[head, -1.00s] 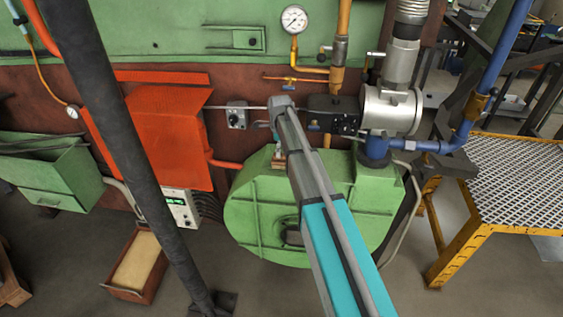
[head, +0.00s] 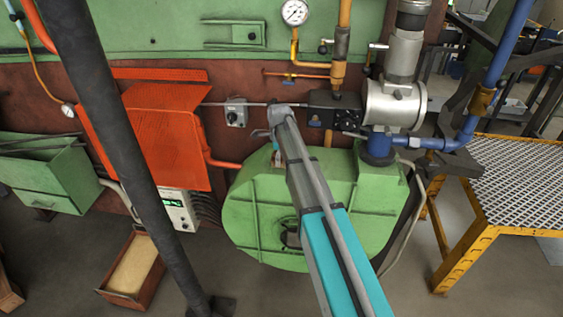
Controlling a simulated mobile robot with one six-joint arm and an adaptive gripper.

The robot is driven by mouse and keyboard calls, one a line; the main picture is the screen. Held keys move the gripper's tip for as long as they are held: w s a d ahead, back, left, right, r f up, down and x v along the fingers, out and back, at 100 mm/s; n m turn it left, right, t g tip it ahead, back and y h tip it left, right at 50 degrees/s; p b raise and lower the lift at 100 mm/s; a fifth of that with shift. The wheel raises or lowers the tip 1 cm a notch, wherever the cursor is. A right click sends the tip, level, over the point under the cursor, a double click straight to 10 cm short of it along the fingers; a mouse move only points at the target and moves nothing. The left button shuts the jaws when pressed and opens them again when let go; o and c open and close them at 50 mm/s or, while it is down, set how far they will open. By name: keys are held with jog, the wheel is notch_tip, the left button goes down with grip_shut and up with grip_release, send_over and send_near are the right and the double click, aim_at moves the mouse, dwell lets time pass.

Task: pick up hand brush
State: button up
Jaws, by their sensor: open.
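My arm reaches forward over the rounded green housing (head: 245,215) in the middle of the head view. Its far end is above the left part of the housing's top. My gripper (head: 276,148) is open but mostly hidden behind my arm, just above that top. A small brown and pale piece (head: 277,163) shows below it on the housing. It may be the hand brush, but it is too small and covered to tell. I cannot tell whether the gripper touches it. No other hand brush is clearly seen.
A dark slanting post (head: 115,130) stands at the left. An orange box (head: 165,140) and a control box (head: 236,112) are on the wall. Silver and blue pipework (head: 395,105) rises right of my arm. A yellow-framed grating platform (head: 525,180) stands at the right.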

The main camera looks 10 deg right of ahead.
jog(key=shift+c, duration=0.3)
jog(key=c, duration=1.2)
jog(key=shift+o, duration=0.2)
jog(key=shift+r, duration=0.15)
jog(key=shift+r+p, duration=0.95)
jog(key=shift+p, duration=0.15)
jog(key=s+r+p, duration=1)
jog(key=s+r, duration=0.1)
jog(key=s, duration=0.3)
jog(key=shift+d+p, duration=0.2)
jog(key=shift+p, duration=0.2)
jog(key=shift+f, duration=0.1)
